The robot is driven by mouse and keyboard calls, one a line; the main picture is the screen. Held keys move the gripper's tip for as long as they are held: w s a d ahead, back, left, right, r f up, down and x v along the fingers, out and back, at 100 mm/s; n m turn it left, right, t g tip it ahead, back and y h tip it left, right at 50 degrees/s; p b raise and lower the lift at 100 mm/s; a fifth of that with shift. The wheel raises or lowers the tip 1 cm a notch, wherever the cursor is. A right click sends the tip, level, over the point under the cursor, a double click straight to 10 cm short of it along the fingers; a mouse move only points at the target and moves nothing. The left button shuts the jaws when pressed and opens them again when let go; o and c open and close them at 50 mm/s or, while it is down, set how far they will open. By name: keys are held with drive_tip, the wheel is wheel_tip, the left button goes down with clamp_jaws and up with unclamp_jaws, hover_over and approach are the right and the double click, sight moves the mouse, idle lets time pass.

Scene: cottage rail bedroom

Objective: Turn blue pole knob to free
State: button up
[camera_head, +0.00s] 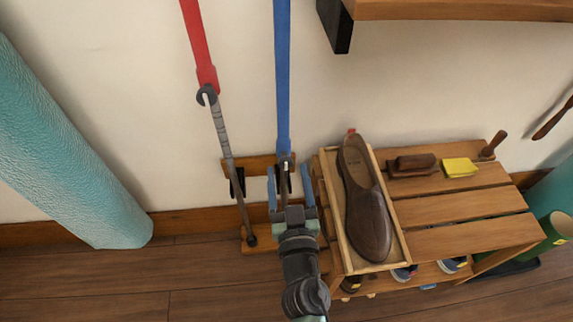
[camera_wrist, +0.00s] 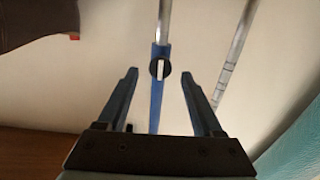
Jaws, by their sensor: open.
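The blue pole (camera_head: 282,80) stands upright against the wall, with a thinner grey tube below it. Its dark round knob (camera_wrist: 153,68) shows in the wrist view with a pale bar running along the pole. In the head view the knob (camera_head: 286,159) is small, just above the gripper. My gripper (camera_head: 288,175) is open around the lower pole. In the wrist view the two fingers of my gripper (camera_wrist: 159,76) are on either side of the pole, apart from it, with the knob between their tips. I cannot tell how far the knob lies beyond the tips.
A red pole (camera_head: 198,45) with a grey tube leans close by on the left. A wooden shoe rack (camera_head: 460,205) with a brown shoe (camera_head: 368,215) in a tray (camera_head: 400,250) is close on the right. A teal roll (camera_head: 70,150) leans at the left. A shelf (camera_head: 460,9) overhangs at upper right.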

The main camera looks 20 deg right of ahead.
sight(285, 160)
drive_tip(key=shift+x, duration=1.25)
clamp_jaws()
